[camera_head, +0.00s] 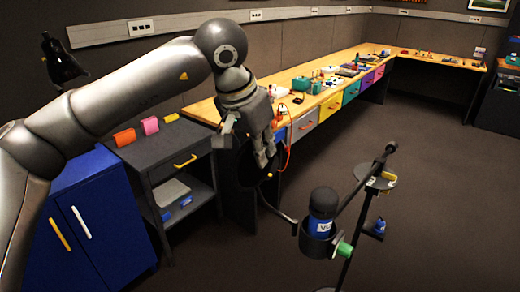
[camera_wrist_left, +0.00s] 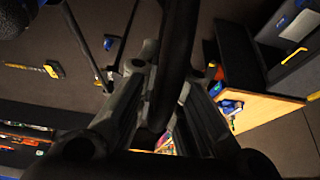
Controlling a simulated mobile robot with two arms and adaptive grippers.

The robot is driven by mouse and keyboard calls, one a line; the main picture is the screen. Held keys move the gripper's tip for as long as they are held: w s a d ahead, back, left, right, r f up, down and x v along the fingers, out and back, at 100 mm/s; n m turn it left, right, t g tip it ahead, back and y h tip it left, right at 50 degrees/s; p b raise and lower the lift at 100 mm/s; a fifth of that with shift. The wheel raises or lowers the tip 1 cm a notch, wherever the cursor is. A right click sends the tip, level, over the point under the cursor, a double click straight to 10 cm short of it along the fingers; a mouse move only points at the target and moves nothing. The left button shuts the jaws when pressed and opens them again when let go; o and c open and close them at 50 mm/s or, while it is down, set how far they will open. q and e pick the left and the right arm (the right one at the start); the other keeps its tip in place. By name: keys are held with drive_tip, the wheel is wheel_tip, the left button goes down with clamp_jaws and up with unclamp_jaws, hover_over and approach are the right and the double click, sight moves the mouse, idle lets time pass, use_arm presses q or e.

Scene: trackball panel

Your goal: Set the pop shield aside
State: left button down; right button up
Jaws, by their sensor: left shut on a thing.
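The pop shield (camera_head: 245,170) is a dark round disc in the head view, partly hidden behind my left gripper (camera_head: 265,162). A thin curved gooseneck (camera_head: 277,212) runs from below the disc toward the microphone (camera_head: 322,206). My left gripper is shut on the pop shield at the disc, left of and above the microphone. In the left wrist view a dark bar (camera_wrist_left: 178,50) passes between the fingers (camera_wrist_left: 168,100). Whether the gooseneck is still fastened at the microphone is hard to tell. My right gripper is not in view.
The microphone stand (camera_head: 350,255) has a boom and a green knob (camera_head: 344,249). A long wooden bench (camera_head: 300,105) with coloured drawers runs along the wall behind. A grey cart (camera_head: 160,150) and a blue cabinet (camera_head: 85,225) stand at left.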

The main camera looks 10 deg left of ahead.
use_arm(q)
drive_tip(key=shift+r, duration=0.1)
drive_tip(key=c, duration=1.6)
unclamp_jaws()
drive_tip(key=shift+d, duration=0.1)
drive_tip(key=shift+o, duration=0.2)
drive_tip(key=shift+r, duration=0.15)
drive_tip(key=v, duration=1.1)
drive_tip(key=shift+s+r, duration=0.15)
drive_tip(key=shift+r, duration=0.1)
